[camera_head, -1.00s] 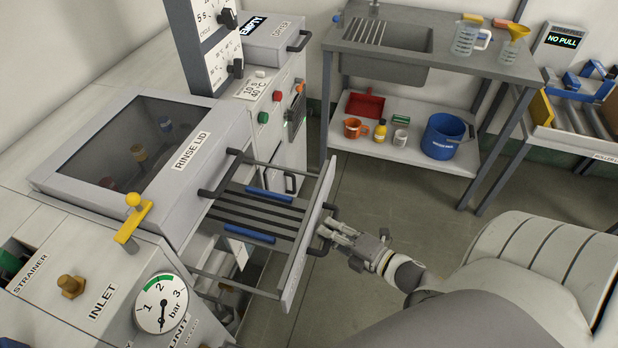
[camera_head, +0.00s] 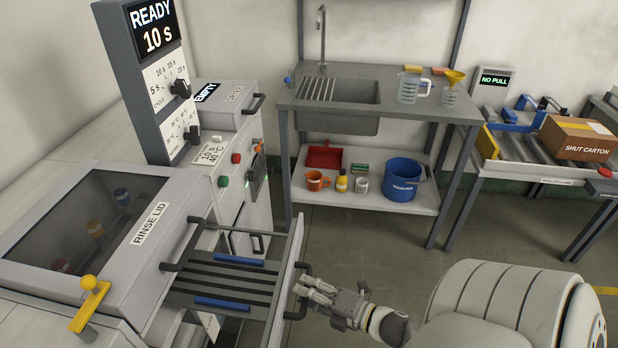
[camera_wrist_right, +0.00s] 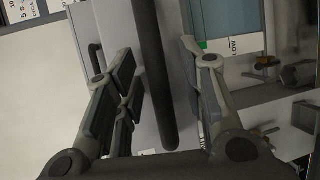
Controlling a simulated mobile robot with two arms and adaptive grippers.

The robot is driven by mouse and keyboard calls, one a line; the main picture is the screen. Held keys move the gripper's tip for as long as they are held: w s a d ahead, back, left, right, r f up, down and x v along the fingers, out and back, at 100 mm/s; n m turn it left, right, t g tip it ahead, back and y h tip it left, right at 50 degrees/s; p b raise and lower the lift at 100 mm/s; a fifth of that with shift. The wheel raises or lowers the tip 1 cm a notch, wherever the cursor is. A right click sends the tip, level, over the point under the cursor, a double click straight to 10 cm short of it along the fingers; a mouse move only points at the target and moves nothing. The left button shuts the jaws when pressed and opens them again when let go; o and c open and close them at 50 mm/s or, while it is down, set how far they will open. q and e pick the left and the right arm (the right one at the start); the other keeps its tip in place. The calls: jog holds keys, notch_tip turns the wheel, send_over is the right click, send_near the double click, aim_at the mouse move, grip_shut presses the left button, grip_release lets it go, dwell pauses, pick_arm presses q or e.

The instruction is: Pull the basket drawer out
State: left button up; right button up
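The basket drawer (camera_head: 231,282) is a dark slatted tray with blue bars, standing out from under the rinse lid (camera_head: 152,224) of the grey machine. Its pale front panel (camera_head: 285,278) faces right and carries a dark bar handle (camera_head: 297,314). My right gripper (camera_head: 306,288) is at this handle. In the right wrist view, the handle bar (camera_wrist_right: 158,75) runs between the spread fingers of my right gripper (camera_wrist_right: 165,90), with gaps beside it, so the gripper is open around it. My left gripper is not in view.
The rinse lid is down, with a yellow lever (camera_head: 90,292) in front. A sink bench (camera_head: 455,105) stands behind, with a blue bucket (camera_head: 402,180) on its lower shelf. A roller lane (camera_head: 535,165) is at the right. The floor (camera_head: 385,240) right of the drawer is clear.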

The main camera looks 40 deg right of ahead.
jog(key=shift+s, duration=0.1)
jog(key=v, duration=1.2)
